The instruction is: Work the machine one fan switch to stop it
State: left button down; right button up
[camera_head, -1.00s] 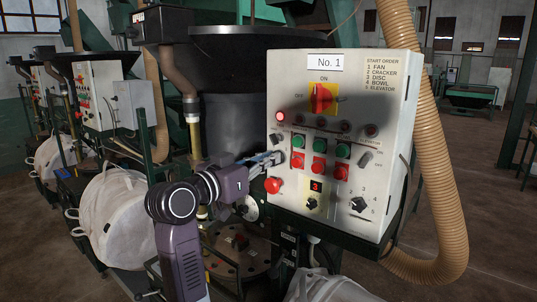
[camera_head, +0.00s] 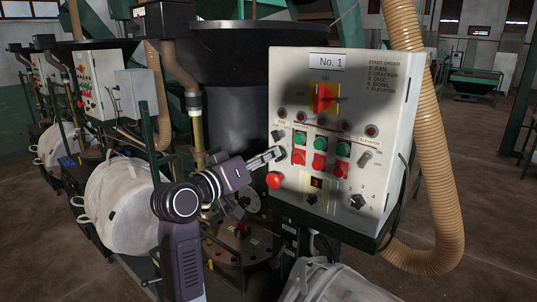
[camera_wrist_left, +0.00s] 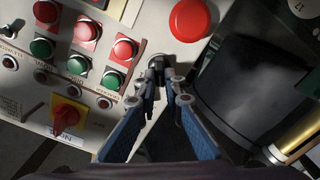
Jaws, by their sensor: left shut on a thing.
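The machine one control box (camera_head: 345,75), a light panel marked "No. 1", stands right of centre in the head view. My left gripper (camera_head: 278,154) reaches its left edge, above the red mushroom button (camera_head: 274,180). In the left wrist view, the fingers of my left gripper (camera_wrist_left: 168,80) are close together and shut on the dark fan switch (camera_wrist_left: 157,62), beside the red mushroom button (camera_wrist_left: 190,18). The fingertips partly hide the switch. The fan lamp (camera_head: 281,113) above it looks unlit. My right gripper is not in view.
Green buttons (camera_head: 321,144) and red buttons (camera_head: 319,161) sit just right of my fingers. A red-and-yellow main switch (camera_head: 325,97) is above. A ribbed hose (camera_head: 437,170) runs down the right side. A white bag (camera_head: 117,200) hangs at left.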

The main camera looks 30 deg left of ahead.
pick_arm(q)
jog(key=shift+f, duration=0.15)
jog(key=c, duration=2)
grip_release()
jog(key=shift+c, duration=0.2)
jog(key=s, duration=1.2)
jog(key=shift+a, duration=0.45)
